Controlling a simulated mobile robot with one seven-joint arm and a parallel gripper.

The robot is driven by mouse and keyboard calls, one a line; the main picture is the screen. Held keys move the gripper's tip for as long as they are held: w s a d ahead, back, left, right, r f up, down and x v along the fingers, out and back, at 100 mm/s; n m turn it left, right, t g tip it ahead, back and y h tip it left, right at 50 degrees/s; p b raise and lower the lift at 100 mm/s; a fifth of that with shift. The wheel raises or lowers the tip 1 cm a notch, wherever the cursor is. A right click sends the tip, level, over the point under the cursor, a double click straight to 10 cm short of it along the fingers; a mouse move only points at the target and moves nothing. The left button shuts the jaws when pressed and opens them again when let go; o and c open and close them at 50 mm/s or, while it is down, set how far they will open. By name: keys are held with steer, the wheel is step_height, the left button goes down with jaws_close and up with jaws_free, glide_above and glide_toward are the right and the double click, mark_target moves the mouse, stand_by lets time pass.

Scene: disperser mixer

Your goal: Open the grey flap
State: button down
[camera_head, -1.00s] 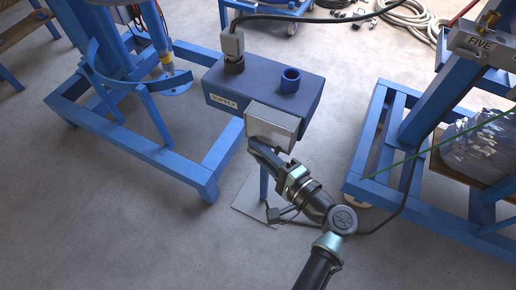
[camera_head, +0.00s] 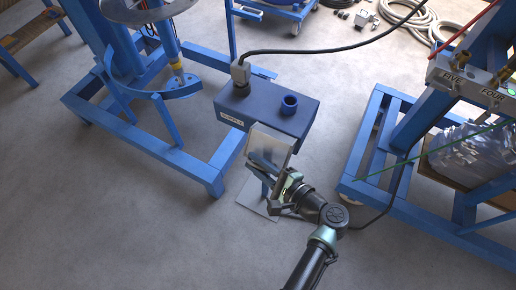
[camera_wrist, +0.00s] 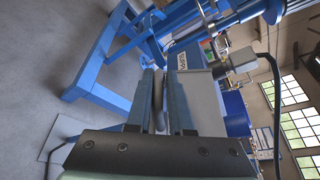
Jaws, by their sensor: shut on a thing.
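The grey flap (camera_head: 268,148) is on the front of the blue supply box (camera_head: 262,110), below its right end. It is tilted, with its lower edge out from the box. My gripper (camera_head: 262,176) is at this lower edge, shut on it. In the wrist view, the fingers of my gripper (camera_wrist: 160,105) stand on both sides of a thin grey strip, which looks like the flap's edge. What lies behind the flap is hidden.
A grey plug (camera_head: 240,72) with a black cable stands on the box, beside an open blue socket (camera_head: 289,103). Blue machine frames stand left (camera_head: 150,150) and right (camera_head: 365,150).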

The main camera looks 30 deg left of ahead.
mark_target(261, 138)
steer(key=r+m+g+p, duration=0.1)
steer(key=p, duration=0.1)
steer(key=r+m+p, duration=0.1)
steer(key=r+p, duration=0.1)
steer(key=p, duration=0.1)
steer(key=r+m+g+p, duration=0.1)
steer(key=r+m+p, duration=0.1)
steer(key=p, duration=0.1)
steer(key=shift+s+g+h, duration=0.3)
steer(key=shift+s, duration=0.05)
steer(key=shift+w+r+m+g+p, duration=0.2)
steer(key=shift+r+m+g+p, duration=0.1)
steer(key=shift+r+m+p, duration=0.2)
steer(key=shift+w+r+m+g+p, duration=0.15)
steer(key=shift+r+m+g+p, duration=0.15)
steer(key=shift+r+m+p, duration=0.25)
steer(key=shift+w+r+m+g+p, duration=0.6)
steer(key=shift+w+r+p, duration=0.15)
steer(key=shift+r, duration=0.3)
steer(key=shift+w, duration=0.15)
steer(key=c, duration=0.9)
jaws_free()
steer(key=shift+r, duration=0.1)
steer(key=shift+w, duration=0.1)
